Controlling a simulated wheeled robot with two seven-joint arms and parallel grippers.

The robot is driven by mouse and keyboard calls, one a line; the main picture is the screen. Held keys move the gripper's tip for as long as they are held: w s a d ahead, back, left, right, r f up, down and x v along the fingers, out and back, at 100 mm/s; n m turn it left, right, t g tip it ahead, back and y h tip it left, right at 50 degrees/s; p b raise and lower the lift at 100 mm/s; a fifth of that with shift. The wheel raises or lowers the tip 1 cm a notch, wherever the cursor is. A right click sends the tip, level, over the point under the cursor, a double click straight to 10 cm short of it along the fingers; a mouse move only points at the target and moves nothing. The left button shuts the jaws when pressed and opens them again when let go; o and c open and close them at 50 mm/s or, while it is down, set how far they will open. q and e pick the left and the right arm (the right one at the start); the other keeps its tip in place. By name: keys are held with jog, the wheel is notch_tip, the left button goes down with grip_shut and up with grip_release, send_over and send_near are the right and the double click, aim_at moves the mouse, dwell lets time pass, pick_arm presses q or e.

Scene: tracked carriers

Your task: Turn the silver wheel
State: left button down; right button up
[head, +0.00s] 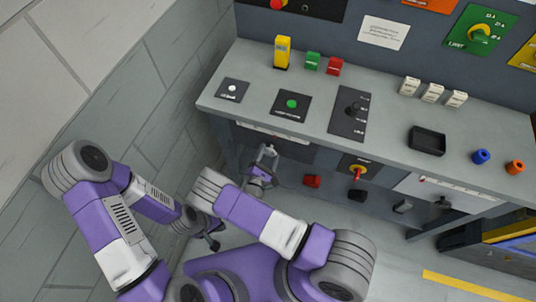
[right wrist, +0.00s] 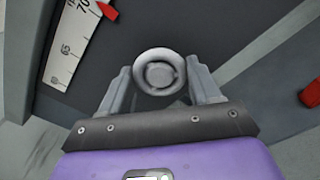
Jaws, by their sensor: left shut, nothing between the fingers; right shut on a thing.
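The silver wheel (right wrist: 158,72) is a round ring with a hub, seen in the right wrist view between the two fingers of my right gripper (right wrist: 161,84). The fingers are shut on it from both sides. In the head view my right gripper (head: 264,160) is at the panel below the bench's front edge, and I cannot make out the wheel clearly there. A white scale (right wrist: 75,40) with a red pointer (right wrist: 107,10) lies beside the wheel; the numbers 65 and 70 show. My left gripper (head: 213,242) is shut and empty, low and away from the bench.
The grey bench (head: 240,63) carries several buttons, blocks and a black tray (head: 427,140). Right of my right gripper, a red block (head: 312,181) and a red-handled switch (head: 358,172) are on the lower front.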

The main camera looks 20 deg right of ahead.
pick_arm(q)
jog(key=shift+r, duration=0.2)
pick_arm(e)
jog(key=shift+m, duration=1.6)
jog(key=o, duration=1.1)
jog(key=shift+c, duration=0.2)
jog(key=shift+s+a, duration=0.1)
